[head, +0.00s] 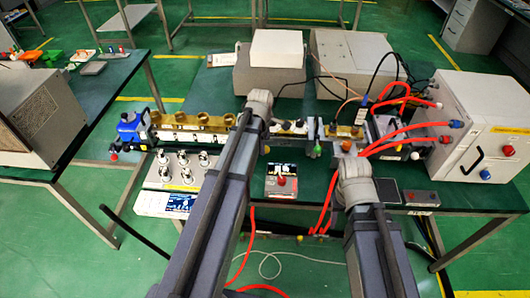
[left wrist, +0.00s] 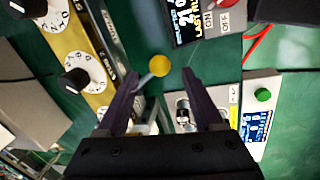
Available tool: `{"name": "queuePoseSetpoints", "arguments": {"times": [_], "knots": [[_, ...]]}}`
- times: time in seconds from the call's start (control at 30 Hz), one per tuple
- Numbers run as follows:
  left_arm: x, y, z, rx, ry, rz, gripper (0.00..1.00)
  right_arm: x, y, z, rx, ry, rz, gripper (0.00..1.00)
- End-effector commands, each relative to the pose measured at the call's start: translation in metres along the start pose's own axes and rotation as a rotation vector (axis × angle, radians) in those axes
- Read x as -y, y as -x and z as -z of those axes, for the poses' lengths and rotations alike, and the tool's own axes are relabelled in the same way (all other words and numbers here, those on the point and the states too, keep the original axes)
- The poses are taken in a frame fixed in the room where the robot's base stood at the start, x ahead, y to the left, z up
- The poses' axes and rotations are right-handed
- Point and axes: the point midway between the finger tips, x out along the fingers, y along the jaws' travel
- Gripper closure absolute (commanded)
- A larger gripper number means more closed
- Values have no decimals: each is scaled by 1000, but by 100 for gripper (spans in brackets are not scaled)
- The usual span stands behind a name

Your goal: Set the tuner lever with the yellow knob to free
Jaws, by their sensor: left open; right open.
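The yellow knob (left wrist: 160,65) shows in the left wrist view on the end of a short grey lever (left wrist: 146,81), beside a metal rail with printed marks that I cannot read. A small yellow ball in the head view (head: 267,150), just right of my left arm, appears to be the same knob. My left gripper (left wrist: 159,73) is open, with one dark finger on each side of the knob near the tips. The knob appears untouched; I cannot tell its exact depth. In the head view my arms hide both grippers. The lever's position labels are not readable.
Numbered dials (left wrist: 75,81) stand left of the lever. A green knob (head: 317,149) is further right along the waveguide. A display box (head: 281,181) with a red button stands in front. Red hoses (head: 405,131) run to the white cabinet (head: 480,125) at right.

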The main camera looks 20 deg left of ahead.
Motion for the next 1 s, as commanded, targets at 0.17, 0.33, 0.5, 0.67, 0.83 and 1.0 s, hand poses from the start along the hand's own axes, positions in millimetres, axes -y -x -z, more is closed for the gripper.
{"name": "queuePoseSetpoints", "arguments": {"times": [0.17, 0.33, 0.5, 0.67, 0.83, 1.0], "knots": [[0, -28, 0, 0, 0, 0, 31, 3, -27, 2, 0, 0, 0, 50], [0, -33, 0, 0, 0, 0, 31, 3, -32, 2, 0, 0, 0, 50], [0, -32, 0, 0, 0, 0, 31, 3, -31, 2, 0, 0, 0, 50], [0, -32, 0, 0, 0, 0, 42, 3, -31, 2, 0, 0, 0, 50], [0, -32, 0, 0, 0, 0, 61, 3, -31, 2, 0, 0, 0, 50], [0, -32, 0, 0, 0, 0, 80, 3, -31, 2, 0, 0, 0, 50]]}}
